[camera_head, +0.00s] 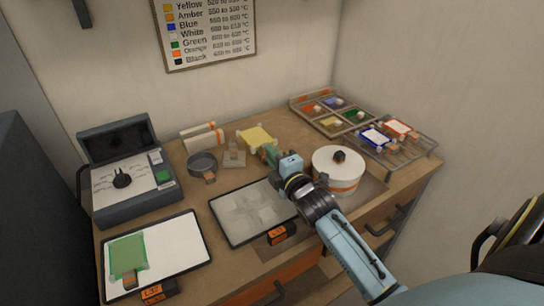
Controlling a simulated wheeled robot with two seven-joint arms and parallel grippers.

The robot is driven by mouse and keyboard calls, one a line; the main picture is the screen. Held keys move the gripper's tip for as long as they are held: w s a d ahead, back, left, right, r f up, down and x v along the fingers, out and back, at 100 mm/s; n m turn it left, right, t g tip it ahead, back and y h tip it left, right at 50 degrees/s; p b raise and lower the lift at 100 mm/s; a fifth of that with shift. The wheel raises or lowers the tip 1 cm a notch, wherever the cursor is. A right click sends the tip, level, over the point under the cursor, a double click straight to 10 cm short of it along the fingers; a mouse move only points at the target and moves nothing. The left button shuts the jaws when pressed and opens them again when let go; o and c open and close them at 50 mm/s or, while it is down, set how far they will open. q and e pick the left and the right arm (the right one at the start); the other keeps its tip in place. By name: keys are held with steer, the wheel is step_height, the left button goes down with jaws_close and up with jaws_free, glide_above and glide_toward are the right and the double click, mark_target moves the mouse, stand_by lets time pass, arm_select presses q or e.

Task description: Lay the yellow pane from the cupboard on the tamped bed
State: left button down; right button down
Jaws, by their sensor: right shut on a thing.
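The yellow pane (257,137) is a small pale-yellow sheet with light corner pieces, over the back middle of the bench. My right gripper (268,153) reaches in from the lower right and is shut on the pane's near side; its fingers partly hide the grip. The bed (250,212) is a flat grey surface in a dark-rimmed tray at the bench's middle front, with paler patches and no pane on it. The pane is behind the bed, not above it. My left gripper is not in view. I cannot make out the cupboard for certain.
A white-topped tray (185,241) holds a green pane (128,256) at front left. A grey control box (133,190) stands behind it. A round dish (202,165) and a tamper-like block (234,157) stand near the pane. A lidded white pot (338,170) stands close right of my gripper.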

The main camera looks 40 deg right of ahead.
steer(key=shift+f, duration=0.6)
steer(key=c, duration=1.4)
jaws_free()
steer(key=shift+o, duration=0.2)
steer(key=shift+r, duration=0.35)
steer(key=s+a, duration=0.1)
steer(key=s, duration=1.1)
steer(key=shift+r, duration=0.25)
steer(key=shift+a, duration=0.1)
